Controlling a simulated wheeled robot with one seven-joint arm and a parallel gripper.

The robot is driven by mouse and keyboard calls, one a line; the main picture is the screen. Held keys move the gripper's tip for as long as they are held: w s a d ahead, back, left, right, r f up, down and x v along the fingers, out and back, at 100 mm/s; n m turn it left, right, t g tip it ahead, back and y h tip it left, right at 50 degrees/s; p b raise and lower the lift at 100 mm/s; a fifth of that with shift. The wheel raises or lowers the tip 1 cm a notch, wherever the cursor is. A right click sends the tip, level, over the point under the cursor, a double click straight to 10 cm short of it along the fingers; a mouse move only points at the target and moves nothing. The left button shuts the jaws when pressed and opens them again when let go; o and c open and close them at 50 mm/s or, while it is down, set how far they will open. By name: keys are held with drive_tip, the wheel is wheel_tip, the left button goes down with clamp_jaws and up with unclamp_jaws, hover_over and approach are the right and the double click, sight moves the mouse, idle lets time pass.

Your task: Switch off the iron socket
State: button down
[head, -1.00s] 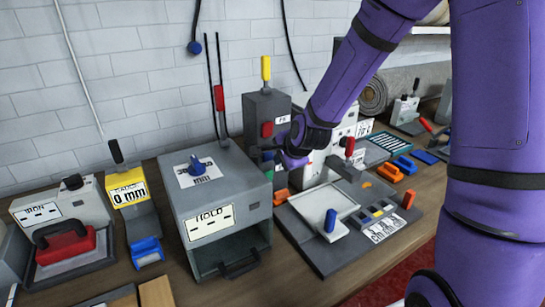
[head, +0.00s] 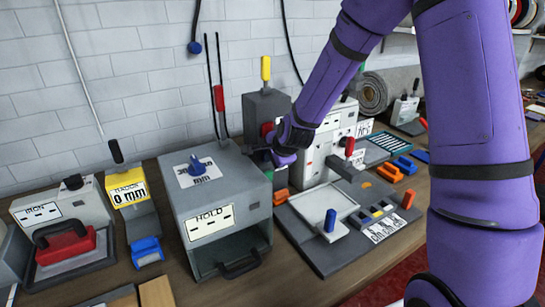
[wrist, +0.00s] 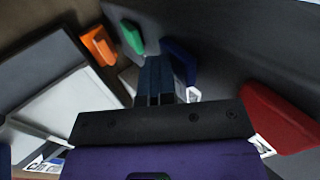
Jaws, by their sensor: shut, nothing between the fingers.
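The grey box labelled IRON (head: 92,212) stands at the far left in the head view, with a black knob (head: 73,182) on top. A red iron (head: 65,244) with a dark handle rests on a pad in front of it. I cannot tell which part is the socket's switch or how it is set. My gripper (head: 262,158) is well to the right, behind the HOLD box and in front of the tall grey post. Its closed fingers (wrist: 158,90) show in the wrist view with nothing between them.
The grey HOLD box (head: 180,215) stands between my gripper and the iron box. A yellow-labelled gauge (head: 128,187) is beside the iron box. The wrist view shows green (wrist: 131,37), orange (wrist: 98,46) and red (wrist: 278,117) parts close around the fingers.

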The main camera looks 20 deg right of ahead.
drive_tip(key=shift+w+r, duration=0.15)
drive_tip(key=shift+r, duration=0.05)
drive_tip(key=shift+w+r, duration=0.1)
drive_tip(key=shift+r, duration=0.75)
